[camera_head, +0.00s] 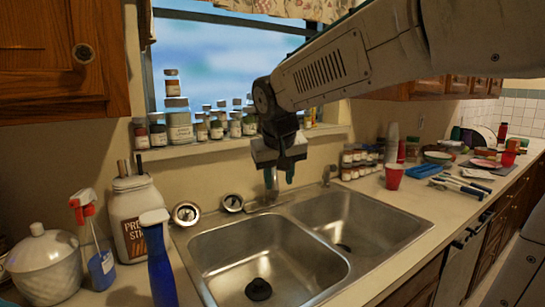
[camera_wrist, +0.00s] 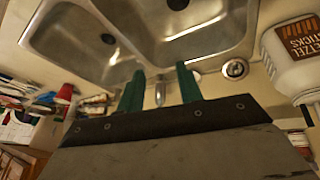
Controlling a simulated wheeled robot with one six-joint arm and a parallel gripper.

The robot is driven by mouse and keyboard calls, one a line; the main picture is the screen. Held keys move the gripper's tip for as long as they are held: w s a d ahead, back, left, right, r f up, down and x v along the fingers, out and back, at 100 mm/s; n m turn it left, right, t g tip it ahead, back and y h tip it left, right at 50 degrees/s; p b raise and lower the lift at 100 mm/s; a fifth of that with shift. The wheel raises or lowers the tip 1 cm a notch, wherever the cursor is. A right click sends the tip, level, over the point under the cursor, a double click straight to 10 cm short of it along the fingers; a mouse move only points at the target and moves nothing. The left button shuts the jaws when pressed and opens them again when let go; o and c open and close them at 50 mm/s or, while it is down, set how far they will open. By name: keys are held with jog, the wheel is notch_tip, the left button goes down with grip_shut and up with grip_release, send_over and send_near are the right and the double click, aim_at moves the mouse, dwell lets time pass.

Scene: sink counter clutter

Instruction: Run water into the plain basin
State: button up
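The steel double sink has a left basin (camera_head: 270,238) with a black round piece (camera_head: 260,289) on its floor. The right basin (camera_head: 355,222) shows a dark drain (camera_head: 343,247). The faucet (camera_head: 271,188) stands behind the divider, its upper part partly hidden by my gripper (camera_head: 279,174). In the wrist view the faucet spout (camera_wrist: 160,90) appears between the two green fingers of my gripper (camera_wrist: 160,86). They are apart, with nothing held; I cannot tell whether they touch the faucet. No running water shows.
Round metal pieces (camera_head: 186,213) (camera_head: 232,203) sit behind the left basin. A white jar (camera_head: 131,215), blue bottle (camera_head: 160,265) and spray bottle (camera_head: 95,250) crowd the left. A red cup (camera_head: 394,177) stands right of the sink. Small jars (camera_head: 180,125) line the sill.

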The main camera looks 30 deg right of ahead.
jog(key=w+d+m+t+h, duration=0.1)
jog(key=w+d, duration=0.4)
jog(key=w, duration=0.5)
jog(key=w+d+m+t+h, duration=0.1)
jog(key=w+d, duration=0.3)
jog(key=w, duration=0.5)
jog(key=w+d+t+h, duration=0.1)
jog(key=w+d, duration=0.4)
jog(key=w, duration=0.5)
jog(key=x, duration=0.6)
jog(key=shift+w+f, duration=0.1)
jog(key=shift+f, duration=0.2)
jog(key=shift+w+d+f, duration=0.2)
jog(key=shift+w+f, duration=0.05)
grip_shut()
